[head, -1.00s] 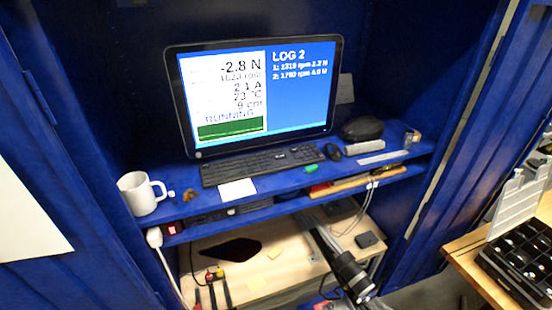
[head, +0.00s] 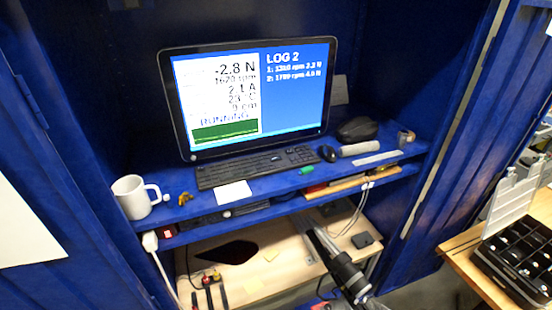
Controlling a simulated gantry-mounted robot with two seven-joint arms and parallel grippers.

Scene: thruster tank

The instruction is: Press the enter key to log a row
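The black keyboard (head: 250,168) lies on the blue shelf in front of the monitor. Its enter key is too small to make out among the dark keys. The monitor (head: 250,95) is on; its left panel reads -2.8 N, about 1620 rpm and RUNNING above a green graph. Its blue right side shows LOG 2 with two rows of rpm and N values. Neither of my grippers can be recognised in the head view, and nothing touches the keyboard.
A white mug (head: 135,197) stands at the shelf's left end. A white note (head: 233,192) lies at the keyboard's front edge, a mouse (head: 327,153) to its right. A dark cylinder with grey rods (head: 350,276) rises below the shelf. A parts case (head: 518,258) sits at right.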

